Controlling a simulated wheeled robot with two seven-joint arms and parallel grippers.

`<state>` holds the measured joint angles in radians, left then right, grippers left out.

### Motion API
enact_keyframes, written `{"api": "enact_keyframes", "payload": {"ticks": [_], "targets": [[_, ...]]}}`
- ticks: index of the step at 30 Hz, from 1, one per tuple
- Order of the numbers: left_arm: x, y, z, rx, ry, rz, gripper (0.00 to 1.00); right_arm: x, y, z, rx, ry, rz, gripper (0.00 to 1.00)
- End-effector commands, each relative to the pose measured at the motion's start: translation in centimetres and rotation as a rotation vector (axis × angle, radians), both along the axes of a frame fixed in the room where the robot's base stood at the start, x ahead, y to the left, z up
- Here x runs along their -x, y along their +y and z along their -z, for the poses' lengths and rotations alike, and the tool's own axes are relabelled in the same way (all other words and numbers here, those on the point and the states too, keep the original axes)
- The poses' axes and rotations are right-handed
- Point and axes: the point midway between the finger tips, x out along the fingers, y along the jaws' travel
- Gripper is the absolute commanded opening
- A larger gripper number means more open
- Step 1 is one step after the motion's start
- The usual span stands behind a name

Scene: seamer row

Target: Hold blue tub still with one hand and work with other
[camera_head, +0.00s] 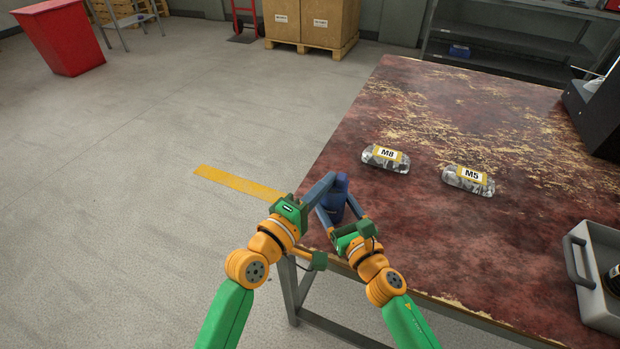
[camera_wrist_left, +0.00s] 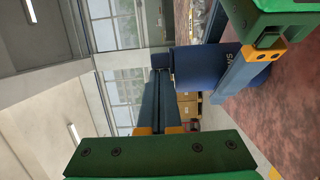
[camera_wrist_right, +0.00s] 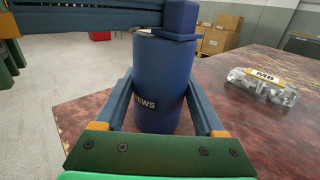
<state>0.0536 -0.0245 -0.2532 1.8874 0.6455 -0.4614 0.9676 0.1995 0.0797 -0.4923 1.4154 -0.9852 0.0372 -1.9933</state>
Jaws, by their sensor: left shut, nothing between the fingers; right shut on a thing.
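The blue tub (camera_head: 335,205) stands upright near the table's left front edge; part of its lettering, "EWS", shows in the right wrist view (camera_wrist_right: 158,90). My right gripper (camera_head: 340,213) is shut on it, one finger on each side of the body. My left gripper (camera_head: 338,181) is shut and empty, its fingertips at the top of the tub. The left wrist view shows the left fingers together (camera_wrist_left: 160,95), beside the tub (camera_wrist_left: 203,72).
Clear packs marked M8 (camera_head: 386,158) and M5 (camera_head: 468,179) lie on the worn red table (camera_head: 440,240) beyond the tub. A grey bin (camera_head: 597,290) stands at the right edge, and a dark machine (camera_head: 598,110) at the back right.

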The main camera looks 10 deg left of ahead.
Motion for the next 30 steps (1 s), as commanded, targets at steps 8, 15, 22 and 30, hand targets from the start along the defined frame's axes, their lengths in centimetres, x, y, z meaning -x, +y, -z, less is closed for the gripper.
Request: {"api": "enact_keyframes", "payload": {"ticks": [8,15,22,30], "targets": [[0.0,-0.1,0.0,0.000,-0.001,0.001,0.00,0.0,0.0,0.0,0.000,0.000,-0.001,0.07],[-0.8,2.8,0.0,-0.008,-0.002,0.000,0.00,0.0,0.0,0.0,0.000,0.000,-0.001,0.07],[2.9,6.1,0.2,-0.003,0.004,0.001,0.00,0.0,0.0,0.0,0.000,0.001,0.000,0.07],[6.9,8.5,0.1,-0.004,0.001,0.001,0.00,0.0,0.0,0.0,0.000,0.001,0.000,0.07]]}}
